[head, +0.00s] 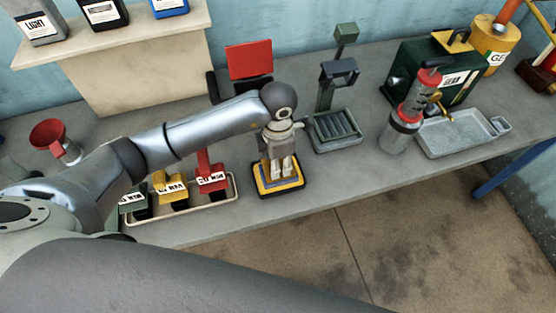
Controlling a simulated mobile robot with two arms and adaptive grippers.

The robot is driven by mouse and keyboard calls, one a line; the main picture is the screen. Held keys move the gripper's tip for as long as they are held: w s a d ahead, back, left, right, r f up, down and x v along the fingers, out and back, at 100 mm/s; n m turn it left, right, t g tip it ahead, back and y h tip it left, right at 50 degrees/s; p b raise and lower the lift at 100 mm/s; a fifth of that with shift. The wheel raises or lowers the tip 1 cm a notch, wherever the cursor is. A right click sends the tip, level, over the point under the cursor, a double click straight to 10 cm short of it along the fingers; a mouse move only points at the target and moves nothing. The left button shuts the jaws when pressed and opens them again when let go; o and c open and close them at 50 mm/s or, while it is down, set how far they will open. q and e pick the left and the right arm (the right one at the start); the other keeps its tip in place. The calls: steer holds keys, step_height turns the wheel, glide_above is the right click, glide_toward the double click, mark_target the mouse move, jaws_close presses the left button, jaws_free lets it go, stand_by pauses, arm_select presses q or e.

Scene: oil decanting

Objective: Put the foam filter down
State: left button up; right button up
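My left gripper (281,172) points straight down over a square yellow pad with a black border (292,186) near the front edge of the bench. A blue-grey patch, possibly the foam filter, shows at the fingertips on the pad. The fingers hide much of it. I cannot tell whether the fingertips grip it or only stand beside it, nor whether it touches the pad. My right gripper is not in view.
A tray (236,193) with small red, yellow and dark green labelled containers lies left of the pad. A grey-green stand with a ribbed base (335,131) is behind right. Further right are a red-capped clear cylinder (397,138), a metal tray (455,137) and a green box (425,67).

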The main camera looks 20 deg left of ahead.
arm_select(q)
step_height(320, 180, up, 12)
steer(key=b, duration=0.3)
steer(key=shift+f, duration=0.1)
stand_by(0.4)
